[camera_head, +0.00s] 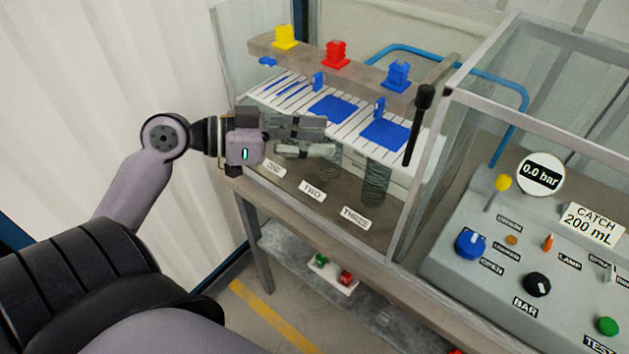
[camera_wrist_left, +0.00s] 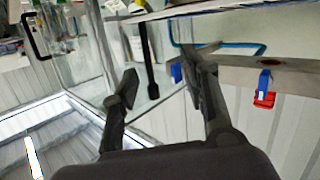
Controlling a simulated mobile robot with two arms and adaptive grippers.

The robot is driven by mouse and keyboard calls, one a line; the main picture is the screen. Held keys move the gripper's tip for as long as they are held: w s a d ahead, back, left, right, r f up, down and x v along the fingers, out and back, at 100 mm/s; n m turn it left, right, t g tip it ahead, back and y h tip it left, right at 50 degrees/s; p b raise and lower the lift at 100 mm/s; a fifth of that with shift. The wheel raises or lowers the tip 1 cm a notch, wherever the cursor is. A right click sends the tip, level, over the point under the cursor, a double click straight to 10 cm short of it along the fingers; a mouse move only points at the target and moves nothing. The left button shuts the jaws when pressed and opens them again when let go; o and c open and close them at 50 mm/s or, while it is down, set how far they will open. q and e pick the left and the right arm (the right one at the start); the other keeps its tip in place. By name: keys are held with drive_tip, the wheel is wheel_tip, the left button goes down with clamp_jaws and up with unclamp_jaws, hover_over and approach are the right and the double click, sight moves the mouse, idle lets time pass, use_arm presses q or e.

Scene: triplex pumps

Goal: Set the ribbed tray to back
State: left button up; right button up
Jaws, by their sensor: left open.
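The ribbed tray (camera_head: 408,157) is white with dark lines and blue patches. It lies across the glass-sided bench in the head view, under a beam with coloured caps. My left gripper (camera_head: 318,139) is at the tray's front edge, left of its middle, with fingers pointing right. The fingers hide part of that edge. In the left wrist view the gripper (camera_wrist_left: 165,80) has its fingers apart with no object clearly between them. I cannot tell whether a finger touches the tray. My right gripper is not in view.
The beam (camera_head: 360,68) carries yellow, red and blue caps. A black-topped lever (camera_head: 417,125) stands at the tray's right. Coiled springs (camera_head: 375,186) stand below the tray, behind labels ONE, TWO and THREE. A control panel (camera_head: 480,290) is at the right. Clear panes enclose the bench.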

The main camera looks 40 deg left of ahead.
use_arm(q)
wheel_tip(320, 180, down, 17)
drive_tip(key=s+d+n+g+y, duration=0.1)
drive_tip(key=n+g+y, duration=0.1)
drive_tip(key=y, duration=0.2)
drive_tip(key=shift+r+n+g, duration=0.15)
drive_tip(key=shift+n+g, duration=0.25)
